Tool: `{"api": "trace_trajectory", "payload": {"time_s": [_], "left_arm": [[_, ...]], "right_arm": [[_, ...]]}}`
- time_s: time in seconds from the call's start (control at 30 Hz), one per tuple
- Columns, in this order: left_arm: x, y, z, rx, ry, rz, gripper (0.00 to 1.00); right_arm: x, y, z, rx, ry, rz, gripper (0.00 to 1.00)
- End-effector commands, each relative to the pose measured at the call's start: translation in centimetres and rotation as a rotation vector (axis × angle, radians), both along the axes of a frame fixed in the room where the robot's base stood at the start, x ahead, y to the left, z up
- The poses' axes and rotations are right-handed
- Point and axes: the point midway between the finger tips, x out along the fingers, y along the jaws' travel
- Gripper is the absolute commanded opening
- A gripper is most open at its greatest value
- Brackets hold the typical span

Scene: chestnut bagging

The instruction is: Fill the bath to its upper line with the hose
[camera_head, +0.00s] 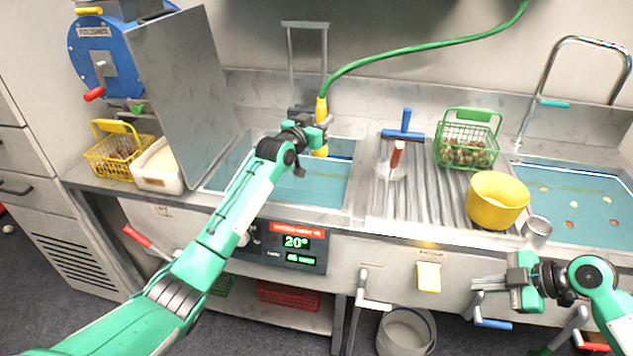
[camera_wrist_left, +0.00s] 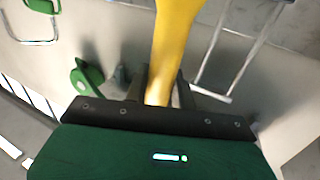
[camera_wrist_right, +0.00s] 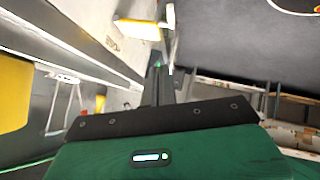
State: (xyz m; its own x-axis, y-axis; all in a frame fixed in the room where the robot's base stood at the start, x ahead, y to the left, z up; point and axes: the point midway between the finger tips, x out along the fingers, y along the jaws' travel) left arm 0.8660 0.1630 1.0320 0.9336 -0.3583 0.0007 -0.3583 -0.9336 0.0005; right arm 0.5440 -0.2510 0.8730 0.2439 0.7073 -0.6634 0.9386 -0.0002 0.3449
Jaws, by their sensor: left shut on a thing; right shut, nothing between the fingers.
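The bath (camera_head: 330,190) is the left basin in the counter, with blue-green water in it. Its level lines cannot be made out clearly. My left gripper (camera_head: 324,128) is over the back of the bath, shut on the yellow nozzle (camera_head: 321,108) of the green hose (camera_head: 420,47). The nozzle is roughly upright and points down into the bath. The nozzle also shows between the fingers in the left wrist view (camera_wrist_left: 172,45). No water stream can be made out. My right gripper (camera_head: 478,290) is shut and empty in front of the counter, near a blue-handled lever (camera_head: 492,323).
A tilted grey panel (camera_head: 180,90) stands at the bath's left. A display (camera_head: 295,243) on the counter front reads 20°. Right of the bath are a ribbed drainboard (camera_head: 425,200), green basket (camera_head: 466,145), yellow bucket (camera_head: 495,203) and a second basin (camera_head: 590,185).

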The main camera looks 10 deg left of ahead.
Motion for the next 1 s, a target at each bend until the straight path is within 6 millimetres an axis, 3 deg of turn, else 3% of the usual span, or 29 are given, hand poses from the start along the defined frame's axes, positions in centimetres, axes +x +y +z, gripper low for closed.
{"api": "trace_trajectory", "payload": {"time_s": [0.27, 0.7, 1.0], "left_arm": [[0.0, 0.1, 0.0, 0.0, -0.001, 0.001, 0.0], [0.0, 0.0, 0.0, 0.0, -0.001, 0.001, 0.0], [0.0, 0.0, 0.0, 0.0, -0.001, 0.001, 0.0]], "right_arm": [[0.3, 0.0, 0.1, 0.001, 0.013, -0.002, 0.0], [5.1, -0.2, 3.1, 0.006, 0.29, -0.007, 0.0], [5.7, -0.1, 4.0, 0.0, 0.356, 0.001, 0.0]]}}
